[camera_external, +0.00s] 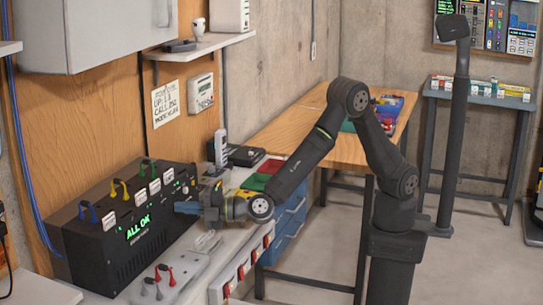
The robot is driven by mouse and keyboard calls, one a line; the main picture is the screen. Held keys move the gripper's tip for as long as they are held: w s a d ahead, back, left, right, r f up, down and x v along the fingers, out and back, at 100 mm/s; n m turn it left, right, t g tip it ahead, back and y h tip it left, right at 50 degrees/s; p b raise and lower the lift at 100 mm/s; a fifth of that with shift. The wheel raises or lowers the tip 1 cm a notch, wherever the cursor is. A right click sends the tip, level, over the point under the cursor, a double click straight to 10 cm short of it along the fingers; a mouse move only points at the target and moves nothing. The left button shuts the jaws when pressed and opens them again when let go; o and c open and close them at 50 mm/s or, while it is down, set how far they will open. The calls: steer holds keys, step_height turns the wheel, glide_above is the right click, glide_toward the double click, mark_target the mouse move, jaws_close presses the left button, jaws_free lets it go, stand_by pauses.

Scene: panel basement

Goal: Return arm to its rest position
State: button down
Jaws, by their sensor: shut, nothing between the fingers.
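My arm (312,152) reaches left from its base, bent at a high elbow. My gripper (186,207) is shut and empty. It points left, at the right end of the black panel box (105,250), close to its front face. I cannot tell whether the fingertips touch the box. The box shows a green "ALL OK" display (138,228) and has blue, yellow and green handles along its top, with several white labels. Small switches at its right end are partly hidden by the gripper.
Red and grey plugs (160,276) and a power strip (240,271) lie on the white bench. A wooden table (290,129) is behind the arm. A grey cabinet (90,30) hangs above. Open floor lies between the tables.

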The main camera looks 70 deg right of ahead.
steer(key=s+d+n+h, duration=0.2)
steer(key=s+n, duration=0.5)
steer(key=s+d+n+t+h, duration=0.1)
steer(key=s+d+n+h, duration=0.1)
steer(key=s+n, duration=0.4)
steer(key=shift+s+d+n+h, duration=0.2)
steer(key=shift+s+n+h, duration=0.2)
steer(key=shift+s+h, duration=0.5)
stand_by(0.5)
steer(key=shift+s+f, duration=0.1)
steer(key=shift+s, duration=0.1)
